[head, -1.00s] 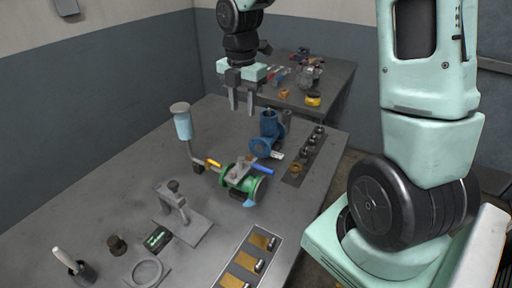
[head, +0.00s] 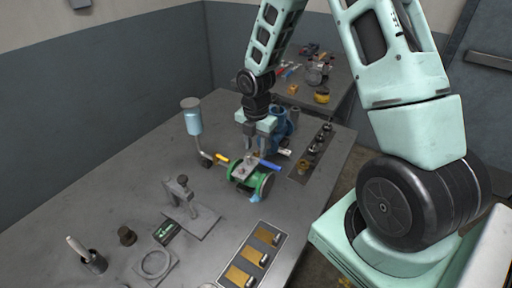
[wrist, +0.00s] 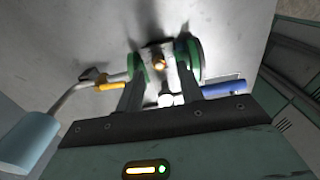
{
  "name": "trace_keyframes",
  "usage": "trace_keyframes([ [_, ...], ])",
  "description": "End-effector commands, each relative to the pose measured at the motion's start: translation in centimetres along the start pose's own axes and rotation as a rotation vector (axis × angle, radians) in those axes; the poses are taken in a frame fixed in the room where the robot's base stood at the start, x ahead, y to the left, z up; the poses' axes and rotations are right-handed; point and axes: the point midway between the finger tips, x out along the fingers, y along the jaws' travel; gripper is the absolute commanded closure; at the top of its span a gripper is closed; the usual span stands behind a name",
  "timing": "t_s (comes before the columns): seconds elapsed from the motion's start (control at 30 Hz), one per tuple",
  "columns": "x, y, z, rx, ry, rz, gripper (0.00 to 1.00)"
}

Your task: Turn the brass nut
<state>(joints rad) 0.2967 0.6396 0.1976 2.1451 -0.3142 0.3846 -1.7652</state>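A green flanged valve (head: 241,172) sits on the grey bench, with a yellow handle on its left and a blue handle (head: 270,165) on its right. In the wrist view a small brass nut (wrist: 159,64) shows in the middle of the valve, between the green flanges (wrist: 193,58). My gripper (head: 259,150) points down just above the valve. Its two fingers are apart, one on each side of the nut's line in the wrist view (wrist: 161,80). I see no contact with the nut. In the head view the fingers and valve body hide the nut.
A light-blue cylinder (head: 191,117) on a stand is left of the valve, and a blue pump-like part (head: 278,131) is behind it. A grey clamp stand (head: 183,194) and a tray with brass plates (head: 251,256) are nearer.

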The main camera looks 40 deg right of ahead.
Motion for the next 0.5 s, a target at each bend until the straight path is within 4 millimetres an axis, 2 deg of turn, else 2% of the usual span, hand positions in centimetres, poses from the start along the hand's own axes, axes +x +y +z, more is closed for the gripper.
trace_keyframes([
  [0.2, 1.8, 0.0, 0.0, 0.001, 0.000, 0.000, 0.63],
  [0.5, 1.9, 0.0, 0.0, 0.001, -0.001, 0.001, 0.63],
])
